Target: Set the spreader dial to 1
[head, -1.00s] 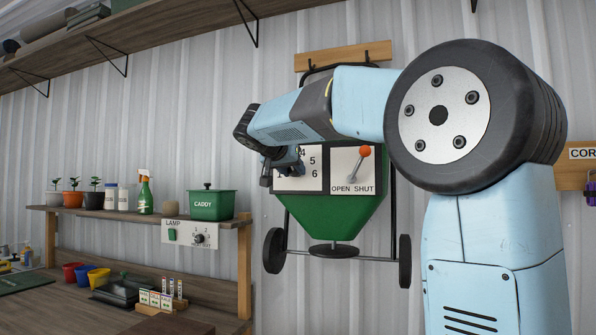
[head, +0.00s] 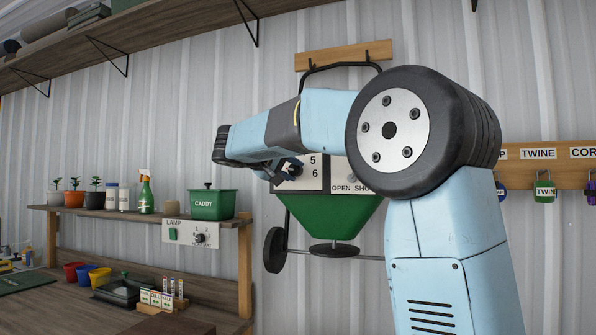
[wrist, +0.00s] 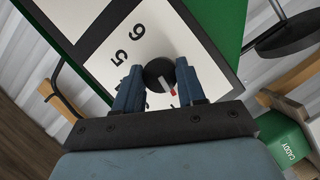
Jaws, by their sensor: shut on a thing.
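The spreader (head: 335,214) is a green hopper on the wall, with a white dial panel (head: 314,180) showing 5 and 6. The wrist view shows its black dial knob (wrist: 158,72) with a red pointer mark toward the lower right of the picture. The numbers 5 and 6 stand beyond the knob; other numbers are hidden or cut off by my gripper. My gripper (wrist: 159,84) is shut on the dial knob, with one blue finger on each side. In the head view my gripper (head: 286,170) covers part of the panel. The open/shut lever is mostly hidden by my arm.
Left of the spreader is a shelf (head: 125,213) with a green caddy (head: 211,205), a spray bottle and plants. A lamp switch panel (head: 190,233) hangs on its edge. Padlocks hang on a wooden rail (head: 562,175) at right.

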